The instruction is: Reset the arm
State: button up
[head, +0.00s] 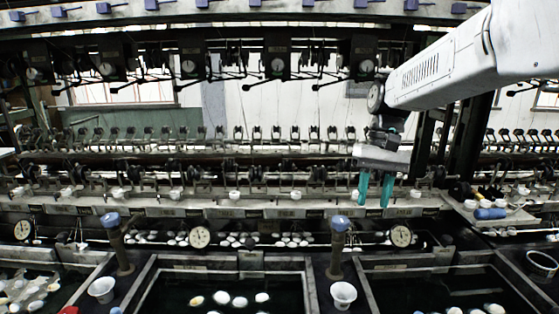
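My gripper (375,203) hangs from the arm at the right of centre in the head view. Its two teal fingers point down and stand apart, with a gap between them and nothing visible in it. It is in front of the long reeling bench (290,208), above and to the right of a blue-topped post (339,232). I cannot tell its exact height over the bench.
Basins with white cocoons (239,301) lie along the front. White cups (343,293) stand on the dividers between basins. Another blue-topped post (118,240) rises at left. Round dials (401,236) line the bench front. A board (490,213) with small items is at right.

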jog(key=s+d+r+t, duration=0.1)
jog(key=s+d, duration=0.1)
jog(key=s, duration=0.5)
jog(key=s+d+r+t, duration=0.1)
jog(key=s+r, duration=0.1)
jog(key=s, duration=0.6)
jog(key=s+d+f+t, duration=0.1)
jog(key=s+f, duration=0.1)
jog(key=s, duration=0.4)
jog(key=s+d+f+t+h, duration=0.1)
jog(key=s+f, duration=0.2)
jog(key=s, duration=0.4)
jog(key=shift+s+d+f+h, duration=0.25)
jog(key=shift+s+d+h, duration=0.05)
jog(key=shift+d, duration=0.1)
